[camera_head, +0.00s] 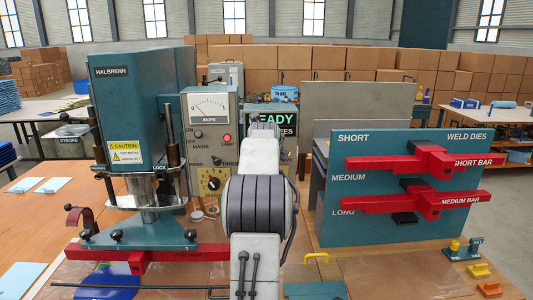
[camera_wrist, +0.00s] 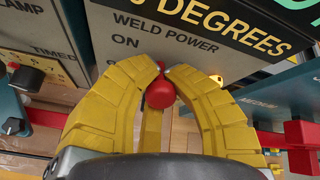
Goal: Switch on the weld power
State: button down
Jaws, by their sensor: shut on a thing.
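In the wrist view, the panel (camera_wrist: 150,45) reads "WELD POWER" with "ON" below it. A small red switch knob (camera_wrist: 160,95) sticks out below the "ON" mark. My gripper (camera_wrist: 163,68) has its yellow fingers shut around this knob, one on each side. Whether the switch stands at on or off I cannot tell, as the fingers cover the area around it. In the head view, my arm hides the gripper and the knob; part of the lit display (camera_head: 283,118) with "READY" shows behind the arm.
Left of my arm stand the teal press (camera_head: 128,115) and the control box (camera_head: 211,108) with an amp meter. To the right, a teal weld die rack (camera_head: 385,228) holds red bars. A black knob (camera_wrist: 28,77) sits left of my fingers in the wrist view.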

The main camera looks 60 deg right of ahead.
jog(key=c, duration=1.1)
grip_release()
jog(key=shift+o, duration=0.2)
jog(key=shift+a+r, duration=0.1)
jog(key=v, duration=1.2)
jog(key=shift+s, duration=0.1)
